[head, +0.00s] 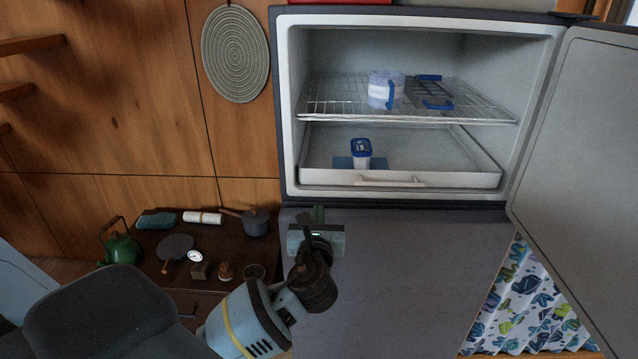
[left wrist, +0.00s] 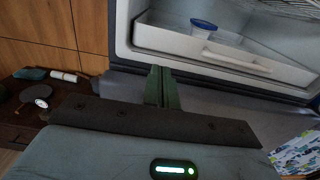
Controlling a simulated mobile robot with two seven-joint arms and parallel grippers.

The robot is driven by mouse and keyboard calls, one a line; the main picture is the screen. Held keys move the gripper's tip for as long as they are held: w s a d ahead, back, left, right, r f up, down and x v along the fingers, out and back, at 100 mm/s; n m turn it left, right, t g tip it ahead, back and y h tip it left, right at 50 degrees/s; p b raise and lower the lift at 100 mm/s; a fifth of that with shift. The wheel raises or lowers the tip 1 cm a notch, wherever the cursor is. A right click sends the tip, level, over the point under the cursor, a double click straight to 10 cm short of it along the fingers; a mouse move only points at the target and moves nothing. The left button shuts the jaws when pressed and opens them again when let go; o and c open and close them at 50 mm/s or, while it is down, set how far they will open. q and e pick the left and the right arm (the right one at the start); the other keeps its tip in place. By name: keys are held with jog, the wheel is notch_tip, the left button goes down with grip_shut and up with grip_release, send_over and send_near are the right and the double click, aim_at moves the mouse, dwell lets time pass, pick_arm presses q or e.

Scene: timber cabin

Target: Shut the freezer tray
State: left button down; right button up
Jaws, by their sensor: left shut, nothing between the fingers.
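The white freezer tray (head: 450,179) is in the lower part of the open freezer, below the wire shelf. Its front handle (head: 390,182) faces me, and the tray looks pulled a little forward. A small tub with a blue lid (head: 361,155) stands in it beside a flat blue item (head: 345,162). The tray also shows in the left wrist view (left wrist: 170,38). My left gripper (head: 318,214) is shut and empty, just below the freezer's lower left edge and apart from the tray. Its green fingers (left wrist: 161,88) are together in the left wrist view. My right gripper is not in view.
The freezer door (head: 590,150) stands wide open on the right. A low dark cabinet (head: 150,245) with kitchenware stands at left.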

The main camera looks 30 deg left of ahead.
aim_at(321, 177)
pick_arm(q)
jog(key=x, duration=1.3)
jog(key=shift+w+a, duration=0.1)
jog(key=shift+w, duration=0.1)
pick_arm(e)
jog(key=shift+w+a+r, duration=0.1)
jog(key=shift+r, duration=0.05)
